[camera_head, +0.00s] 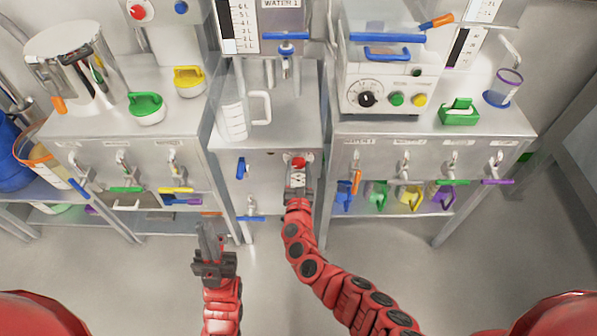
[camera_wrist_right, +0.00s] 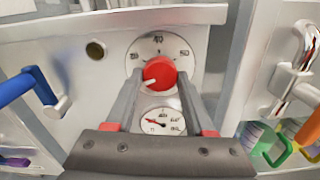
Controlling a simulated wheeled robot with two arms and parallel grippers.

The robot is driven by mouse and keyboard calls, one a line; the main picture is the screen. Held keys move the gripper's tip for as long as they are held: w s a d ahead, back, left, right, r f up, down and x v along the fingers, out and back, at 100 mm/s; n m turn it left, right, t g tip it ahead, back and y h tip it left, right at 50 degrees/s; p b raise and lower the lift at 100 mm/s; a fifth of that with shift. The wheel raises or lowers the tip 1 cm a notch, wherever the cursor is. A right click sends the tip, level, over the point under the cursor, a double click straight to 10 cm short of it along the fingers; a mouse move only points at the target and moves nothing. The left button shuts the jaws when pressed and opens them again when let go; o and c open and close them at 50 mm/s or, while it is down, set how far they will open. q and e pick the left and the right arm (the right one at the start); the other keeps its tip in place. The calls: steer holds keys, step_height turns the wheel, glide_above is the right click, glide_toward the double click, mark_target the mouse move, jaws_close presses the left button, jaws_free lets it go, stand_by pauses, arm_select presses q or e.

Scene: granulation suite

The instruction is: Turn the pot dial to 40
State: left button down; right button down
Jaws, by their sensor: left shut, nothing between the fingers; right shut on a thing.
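The pot dial is a red knob (camera_head: 298,161) on the front of the middle steel cabinet. In the right wrist view the red knob (camera_wrist_right: 161,71) sits on a round white scale (camera_wrist_right: 183,50) with 40 at the top. Its white pointer mark points to the lower left, away from the 40. My right gripper (camera_head: 299,176) is shut on the knob, a finger on each side. A small gauge (camera_wrist_right: 163,120) below the knob has its needle towards the left. My left gripper (camera_head: 210,225) is shut and empty, low in front of the left counter, apart from the dial.
A blue-handled valve (camera_head: 241,168) is left of the dial and another blue-handled tap (camera_head: 251,217) lies below. Coloured jugs (camera_head: 411,196) stand under the right counter's taps. The floor in front is clear.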

steer(key=m+b, duration=1.3)
steer(key=m, duration=0.1)
steer(key=shift+f+m+b, duration=0.15)
steer(key=shift+m+b, duration=0.15)
steer(key=m+b, duration=0.4)
steer(key=m, duration=0.1)
steer(key=shift+b, duration=0.35)
steer(key=shift+r+m+b, duration=0.2)
steer(key=shift+m+b, duration=0.3)
steer(key=shift+m, duration=0.4)
steer(key=shift+c, duration=1.3)
jaws_free()
steer(key=shift+a, duration=0.1)
